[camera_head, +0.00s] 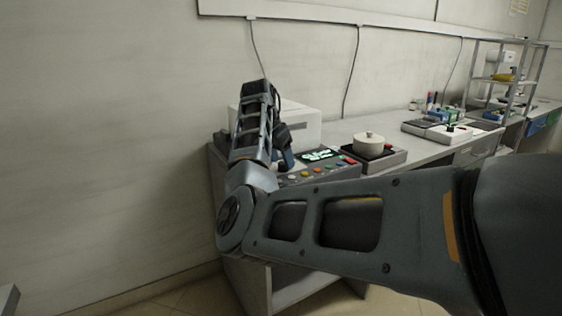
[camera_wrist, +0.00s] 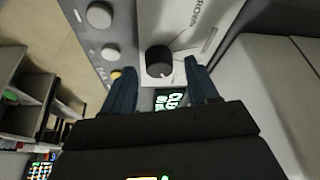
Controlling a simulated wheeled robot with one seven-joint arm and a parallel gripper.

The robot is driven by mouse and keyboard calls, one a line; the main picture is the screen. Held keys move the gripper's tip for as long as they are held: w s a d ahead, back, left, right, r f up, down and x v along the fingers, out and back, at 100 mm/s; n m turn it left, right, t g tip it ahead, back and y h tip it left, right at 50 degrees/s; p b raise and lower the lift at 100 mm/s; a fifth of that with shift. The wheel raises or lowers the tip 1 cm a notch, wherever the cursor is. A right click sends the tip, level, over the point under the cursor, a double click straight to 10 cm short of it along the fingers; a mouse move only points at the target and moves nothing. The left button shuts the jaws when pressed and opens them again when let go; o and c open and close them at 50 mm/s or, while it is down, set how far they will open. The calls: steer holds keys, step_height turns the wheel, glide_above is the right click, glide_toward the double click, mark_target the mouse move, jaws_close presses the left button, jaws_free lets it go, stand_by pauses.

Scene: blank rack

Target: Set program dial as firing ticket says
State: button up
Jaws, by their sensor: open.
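A black round dial (camera_wrist: 158,62) with a light pointer mark stands on a light grey panel (camera_wrist: 185,30) in the wrist view. My gripper (camera_wrist: 159,68) is open, with one finger on each side of the dial in the picture; I cannot tell if either finger touches it. In the head view my gripper (camera_head: 283,160) is mostly hidden behind my arm, by the control panel (camera_head: 335,172) with coloured buttons. A lit green display shows in the head view (camera_head: 318,155) and partly, between my fingers, in the wrist view (camera_wrist: 172,100). I cannot make out a firing ticket.
A white box (camera_head: 302,122) stands behind the panel against the wall. A lidded pot (camera_head: 368,139) sits on a dark unit to the right. Two pale round knobs (camera_wrist: 99,15) and a yellow button (camera_wrist: 116,74) lie left of the dial.

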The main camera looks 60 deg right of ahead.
steer(key=shift+s+d+f, duration=0.1)
steer(key=shift+d+f, duration=0.1)
steer(key=shift+f, duration=0.35)
steer(key=c, duration=1)
